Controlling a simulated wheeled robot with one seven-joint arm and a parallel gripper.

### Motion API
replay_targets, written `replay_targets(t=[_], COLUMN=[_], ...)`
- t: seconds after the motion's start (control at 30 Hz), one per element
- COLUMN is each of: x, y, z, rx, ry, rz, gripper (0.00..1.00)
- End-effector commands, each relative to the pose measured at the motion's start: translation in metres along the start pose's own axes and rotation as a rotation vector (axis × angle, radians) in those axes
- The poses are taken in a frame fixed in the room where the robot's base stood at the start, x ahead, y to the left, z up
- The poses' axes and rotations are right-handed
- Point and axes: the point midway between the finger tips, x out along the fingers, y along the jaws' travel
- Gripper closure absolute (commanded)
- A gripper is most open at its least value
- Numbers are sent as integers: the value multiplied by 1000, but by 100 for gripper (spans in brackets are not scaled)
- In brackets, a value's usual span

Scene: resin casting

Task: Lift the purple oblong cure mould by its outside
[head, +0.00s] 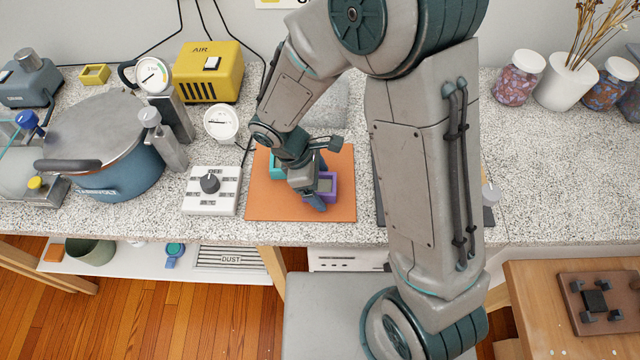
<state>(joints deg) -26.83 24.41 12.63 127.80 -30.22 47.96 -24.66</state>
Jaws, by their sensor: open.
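The purple oblong mould (331,186) sits on the orange mat (262,198) on the counter. It shows a purple wall around a greyish inside; its left part is hidden behind my gripper. My gripper (316,203) points down at the mould, with its fingers open. One dark finger shows at the mould's near side; the other finger is hidden, so I cannot tell whether either touches the wall. A teal mould (276,166) sits just left of and behind the gripper, partly covered by it.
A white control box with a knob (211,191) stands left of the mat, with a round white gauge (221,122) behind it. A blue pressure pot (105,150) and yellow air unit (208,72) are further left. My arm hides much of the counter right of the mat.

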Motion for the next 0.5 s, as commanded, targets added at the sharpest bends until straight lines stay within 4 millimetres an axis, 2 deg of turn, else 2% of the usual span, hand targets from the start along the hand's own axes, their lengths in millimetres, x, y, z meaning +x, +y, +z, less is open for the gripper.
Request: replay_targets(t=[0.2,0.23,0.4,0.5], x=[1,1,1,1], y=[0,0,0,0], z=[0,0,0,0], rx=[-1,-1,0,0], ry=[0,0,0,0], rz=[0,0,0,0], gripper=[16,19,66,67])
